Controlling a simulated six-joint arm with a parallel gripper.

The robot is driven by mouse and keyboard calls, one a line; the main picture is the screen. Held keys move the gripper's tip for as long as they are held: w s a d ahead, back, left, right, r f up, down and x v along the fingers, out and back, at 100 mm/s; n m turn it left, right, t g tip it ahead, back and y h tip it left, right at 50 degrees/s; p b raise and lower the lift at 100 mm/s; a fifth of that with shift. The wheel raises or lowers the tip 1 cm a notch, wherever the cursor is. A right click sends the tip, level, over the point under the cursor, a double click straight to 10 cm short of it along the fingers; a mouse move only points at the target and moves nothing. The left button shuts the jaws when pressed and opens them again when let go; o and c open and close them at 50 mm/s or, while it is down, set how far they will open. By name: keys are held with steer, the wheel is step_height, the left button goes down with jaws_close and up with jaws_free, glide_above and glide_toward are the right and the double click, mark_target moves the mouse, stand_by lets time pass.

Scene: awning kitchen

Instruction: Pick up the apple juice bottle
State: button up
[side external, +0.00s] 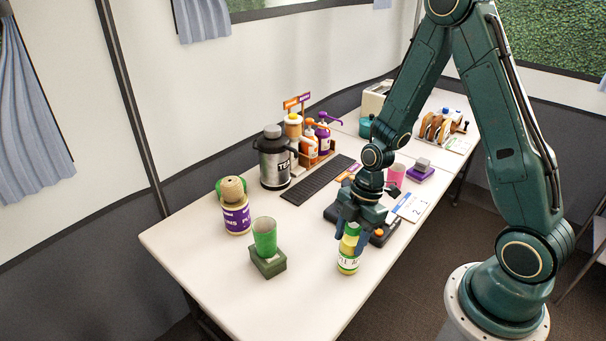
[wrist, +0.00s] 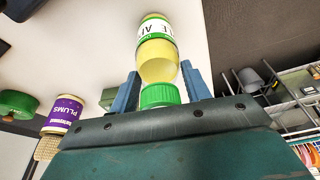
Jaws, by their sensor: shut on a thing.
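The apple juice bottle (side external: 348,258) has a yellow body, a white label and green bands. It is upright near the table's front edge; I cannot tell whether its base touches the table. My gripper (side external: 350,240) points down over it, with its blue fingers shut on the upper part of the bottle. In the wrist view, the bottle (wrist: 157,62) and its green cap stand between the two fingers of my gripper (wrist: 160,78). Part of the label shows, and the fingers hide part of the neck in the side view.
A green cup (side external: 264,238) stands on a dark green block (side external: 268,264) to the left. A purple plums can (side external: 237,217), a tea urn (side external: 274,160) and a black mat (side external: 318,181) lie farther back. A pink cup (side external: 395,174) is behind my gripper. The front left table is clear.

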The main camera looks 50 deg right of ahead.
steer(key=shift+r, duration=0.25)
step_height(320, 180, up, 20)
steer(key=shift+f, duration=0.25)
stand_by(0.7)
stand_by(0.5)
